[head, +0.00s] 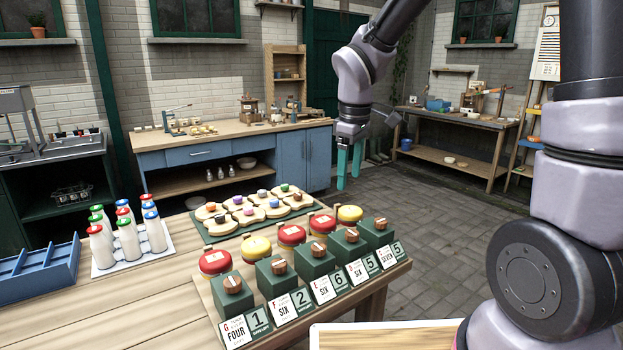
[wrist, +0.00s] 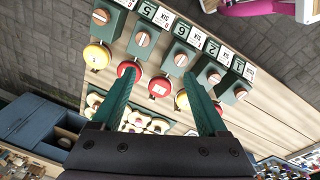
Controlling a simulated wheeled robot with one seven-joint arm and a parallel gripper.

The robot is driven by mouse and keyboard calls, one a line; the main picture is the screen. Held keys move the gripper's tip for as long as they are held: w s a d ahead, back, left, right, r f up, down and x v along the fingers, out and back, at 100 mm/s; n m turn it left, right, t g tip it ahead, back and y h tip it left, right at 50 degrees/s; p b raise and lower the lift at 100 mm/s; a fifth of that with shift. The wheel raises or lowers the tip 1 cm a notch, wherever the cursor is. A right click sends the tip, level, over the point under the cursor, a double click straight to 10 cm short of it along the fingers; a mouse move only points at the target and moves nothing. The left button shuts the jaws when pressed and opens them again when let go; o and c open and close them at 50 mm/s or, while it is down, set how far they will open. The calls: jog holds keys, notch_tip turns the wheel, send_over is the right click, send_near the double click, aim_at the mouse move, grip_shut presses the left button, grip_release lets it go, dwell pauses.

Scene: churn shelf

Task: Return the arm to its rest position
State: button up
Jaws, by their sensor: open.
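My gripper (head: 349,165) hangs fingers-down at the end of my arm, beyond the right rear corner of the table (head: 120,320). Its two green fingers are apart and nothing is between them. In the wrist view, my gripper (wrist: 178,62) shows open fingers, with the table's stations seen far below between and around them. It touches nothing that I can see.
Green blocks (head: 328,265) with wooden knobs, number cards and red or yellow round lids line the table's right part. Behind are a green board (head: 212,232) with topped bread-like pieces, bottles (head: 127,238) and a blue tray (head: 40,272). Open paved floor (head: 440,210) lies right.

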jog(key=s+d+r+m+t+y, duration=0.1)
jog(key=s+d+r+m+t, duration=0.4)
jog(key=s+d+r+m, duration=0.7)
jog(key=d+r+m, duration=0.3)
jog(key=r, duration=0.1)
jog(key=shift+d+t+y, duration=0.35)
jog(key=shift+t+y, duration=0.05)
jog(key=shift+s, duration=0.1)
